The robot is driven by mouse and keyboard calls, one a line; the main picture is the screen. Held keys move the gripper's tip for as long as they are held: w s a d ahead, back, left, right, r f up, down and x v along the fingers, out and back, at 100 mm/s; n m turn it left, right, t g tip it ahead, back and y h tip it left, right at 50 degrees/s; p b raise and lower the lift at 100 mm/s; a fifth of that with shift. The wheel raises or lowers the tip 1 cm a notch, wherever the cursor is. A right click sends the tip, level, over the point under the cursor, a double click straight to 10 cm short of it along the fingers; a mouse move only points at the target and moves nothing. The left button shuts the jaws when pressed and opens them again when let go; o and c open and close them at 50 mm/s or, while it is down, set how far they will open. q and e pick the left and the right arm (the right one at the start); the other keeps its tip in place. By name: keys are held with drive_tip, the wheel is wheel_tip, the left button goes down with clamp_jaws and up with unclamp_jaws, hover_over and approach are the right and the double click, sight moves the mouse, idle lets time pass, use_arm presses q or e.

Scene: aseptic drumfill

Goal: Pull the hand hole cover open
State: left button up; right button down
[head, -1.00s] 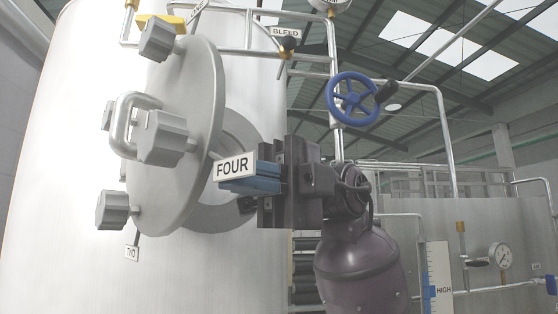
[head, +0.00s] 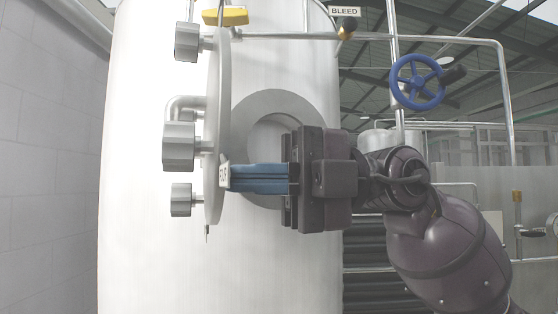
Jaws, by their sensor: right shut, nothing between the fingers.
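The hand hole cover (head: 214,130) is a round grey metal plate, seen nearly edge-on, swung out from the big pale tank (head: 140,255). It carries several grey knobs (head: 179,147) and a bent bar handle (head: 185,103) on its outer face. Behind it the round hand hole ring (head: 240,110) shows on the tank, partly hidden by my gripper. My right gripper (head: 228,178) has blue fingers, shut and empty, with the tips at the inner side of the cover beside a small white tag (head: 224,177). I cannot tell whether they touch the cover. My left gripper is not in view.
A yellow valve handle (head: 226,16) is above the cover, and a pipe with a BLEED label (head: 345,11) runs across the top. A blue handwheel (head: 417,82) stands on a pipe to the right. The left side by the wall (head: 50,170) is clear.

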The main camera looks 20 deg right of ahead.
drive_tip(key=shift+a+p, duration=0.35)
drive_tip(key=shift+a, duration=0.55)
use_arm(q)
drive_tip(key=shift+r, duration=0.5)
use_arm(e)
drive_tip(key=shift+s+a, duration=0.1)
drive_tip(key=shift+a, duration=0.1)
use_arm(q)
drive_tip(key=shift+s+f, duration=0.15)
use_arm(e)
drive_tip(key=shift+d, duration=0.15)
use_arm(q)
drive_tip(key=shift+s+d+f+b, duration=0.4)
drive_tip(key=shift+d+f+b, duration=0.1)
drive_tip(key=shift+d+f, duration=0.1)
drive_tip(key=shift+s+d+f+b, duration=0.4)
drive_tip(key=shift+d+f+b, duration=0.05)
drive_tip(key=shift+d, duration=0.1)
use_arm(e)
drive_tip(key=d, duration=1.3)
drive_tip(key=shift+d, duration=0.35)
